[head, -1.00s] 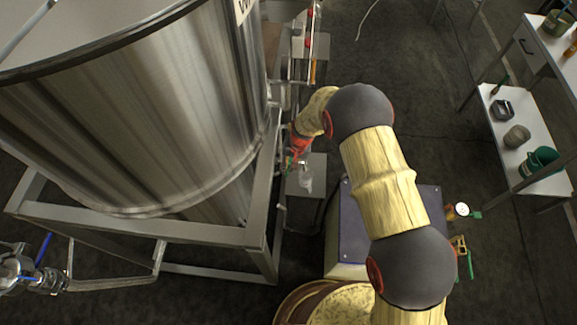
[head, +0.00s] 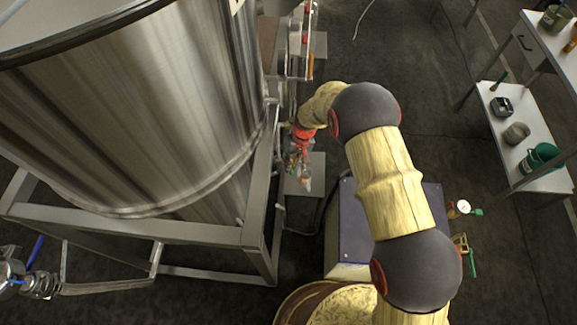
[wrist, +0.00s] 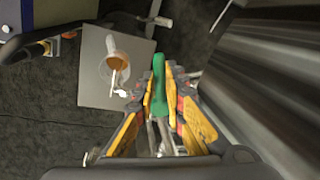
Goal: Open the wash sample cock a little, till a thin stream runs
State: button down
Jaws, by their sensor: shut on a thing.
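The green handle (wrist: 160,82) of the cock is between the yellow fingers of my gripper (wrist: 165,92) in the wrist view, and the gripper is shut on it. The metal cock body (wrist: 163,140) shows partly below it, between the fingers. A pale spout tip (wrist: 122,92) shows left of the fingers. A clear jar (wrist: 108,68) with orange-brown liquid stands on a grey stand top (wrist: 92,90). A thin pale line crosses the jar; I cannot tell whether it is a stream. In the head view my gripper (head: 297,158) is small beside the tank frame, above the jar (head: 306,184).
The large steel tank (head: 150,110) and its frame (head: 262,205) stand close on the left of my arm. A blue-topped cabinet (head: 352,225) is below my arm. Shelves (head: 530,165) with containers stand at the right. Dark floor lies between.

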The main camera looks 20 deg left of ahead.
jog(key=shift+w+d+n+b, duration=0.2)
jog(key=shift+n, duration=0.35)
jog(key=shift+w+d+n+b, duration=0.15)
jog(key=shift+n+b, duration=0.05)
jog(key=shift+n, duration=0.35)
jog(key=c, duration=2)
grip_release()
jog(key=shift+o, duration=0.8)
notch_tip(320, 180, up, 12)
jog(key=w+d, duration=0.1)
jog(key=w, duration=0.1)
jog(key=shift+d+f, duration=0.15)
jog(key=shift+d, duration=0.15)
